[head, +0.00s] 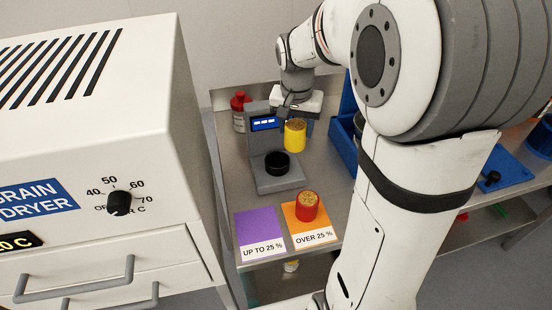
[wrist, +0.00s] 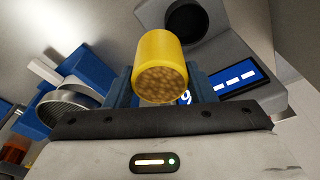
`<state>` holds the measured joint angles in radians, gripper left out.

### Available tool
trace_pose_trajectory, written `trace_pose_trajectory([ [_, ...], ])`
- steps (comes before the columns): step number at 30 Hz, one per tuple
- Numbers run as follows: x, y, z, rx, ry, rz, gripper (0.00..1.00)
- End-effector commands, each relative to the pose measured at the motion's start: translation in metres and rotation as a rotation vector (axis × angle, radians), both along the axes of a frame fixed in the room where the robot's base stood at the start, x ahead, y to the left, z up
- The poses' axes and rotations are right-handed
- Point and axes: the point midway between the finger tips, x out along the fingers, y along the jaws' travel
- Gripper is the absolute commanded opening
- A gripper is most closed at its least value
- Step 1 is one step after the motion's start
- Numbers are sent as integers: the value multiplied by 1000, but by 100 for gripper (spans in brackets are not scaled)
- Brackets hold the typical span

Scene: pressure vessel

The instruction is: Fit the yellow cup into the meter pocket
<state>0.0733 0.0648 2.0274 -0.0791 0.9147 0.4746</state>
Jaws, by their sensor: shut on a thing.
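The yellow cup (head: 295,134), filled with brown grain, is held by my gripper (head: 289,108) above the bench, behind and right of the meter pocket. In the wrist view the cup (wrist: 160,65) sits between my gripper's two blue-grey fingers (wrist: 160,88), with its open top facing the camera. The meter (head: 266,160) is a grey stand with a lit blue display showing dashes. Its black round pocket (head: 277,163) is on the base and looks empty. The pocket also shows in the wrist view (wrist: 186,20), apart from the cup.
A red cup of grain (head: 307,206) stands on the orange "OVER 25 %" mat (head: 314,236). The purple "UP TO 25 %" mat (head: 259,232) is bare. A red bottle (head: 240,110) stands behind the meter. The grain dryer (head: 95,140) is at left; a blue bin (head: 345,130) is at right.

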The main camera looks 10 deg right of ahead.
Motion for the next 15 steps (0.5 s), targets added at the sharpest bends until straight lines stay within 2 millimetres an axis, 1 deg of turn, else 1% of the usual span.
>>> trace_pose_trajectory([
  [1, 8, 16, 10, 0, 1, 41, 25],
  [3, 16, 30, 12, 0, 1, 78, 25],
  [5, 19, 38, 10, -1, 2, 97, 25],
  [7, 21, 42, 0, -1, 5, 107, 25],
  [12, 21, 42, -33, -1, 4, 108, 25],
  [15, 21, 42, -46, -1, 3, 108, 25],
])
